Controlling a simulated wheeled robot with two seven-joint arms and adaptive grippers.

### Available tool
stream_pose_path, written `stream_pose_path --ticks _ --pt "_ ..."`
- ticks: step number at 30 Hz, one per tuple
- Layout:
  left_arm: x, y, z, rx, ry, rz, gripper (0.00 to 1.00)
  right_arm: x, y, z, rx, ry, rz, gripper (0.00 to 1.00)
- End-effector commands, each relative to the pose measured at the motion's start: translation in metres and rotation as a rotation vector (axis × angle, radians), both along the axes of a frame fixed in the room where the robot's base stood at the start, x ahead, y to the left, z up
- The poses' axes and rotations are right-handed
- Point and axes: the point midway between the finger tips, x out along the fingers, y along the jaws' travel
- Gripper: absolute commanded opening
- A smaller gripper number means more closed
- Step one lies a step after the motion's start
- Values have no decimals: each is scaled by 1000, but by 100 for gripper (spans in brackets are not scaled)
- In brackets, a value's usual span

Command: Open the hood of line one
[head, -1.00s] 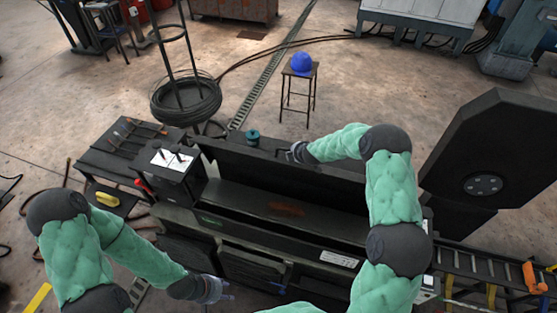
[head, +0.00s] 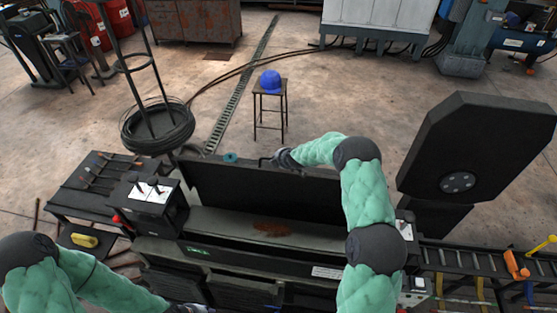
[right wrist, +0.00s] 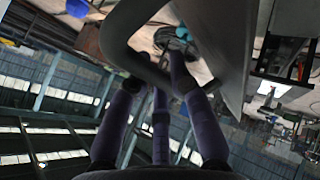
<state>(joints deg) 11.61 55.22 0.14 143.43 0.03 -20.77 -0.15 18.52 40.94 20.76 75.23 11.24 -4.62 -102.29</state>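The hood (head: 270,188) of the near machine is a long dark panel. It stands raised along the machine's far side, and the grey bed (head: 235,224) with a rusty patch in front of it is exposed. My right gripper (head: 268,160) is at the hood's top edge. In the right wrist view, a dark bent handle bar (right wrist: 118,42) crosses at the fingertips of the right gripper (right wrist: 158,75); whether the fingers grip it I cannot tell. My left gripper (head: 192,308) is low at the picture's bottom edge, mostly cut off, and its fingers are unclear.
A control box (head: 150,197) stands at the machine's left end, beside a tool bench (head: 85,190). A wire coil stand (head: 157,128) and a stool (head: 270,103) with a blue helmet (head: 270,80) are behind. A large dark plate (head: 480,145) rises at right.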

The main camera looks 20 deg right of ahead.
Motion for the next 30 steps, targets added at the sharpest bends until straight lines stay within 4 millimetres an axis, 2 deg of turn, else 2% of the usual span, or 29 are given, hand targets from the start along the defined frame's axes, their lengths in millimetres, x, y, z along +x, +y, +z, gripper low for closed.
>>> stream_pose_path --ticks 1,2,3,17,30 --pt "0 0 0 0 0 0 40 -3 3 -5 3 9 5 35" --pt "0 0 0 0 0 0 40 -3 3 -5 3 9 5 43" --pt "0 0 0 0 0 0 40 -3 3 -5 3 9 5 46" --pt "0 0 0 0 -1 0 40 -6 1 4 2 4 2 46" --pt "0 0 0 0 0 0 40 -50 1 50 1 4 1 46"
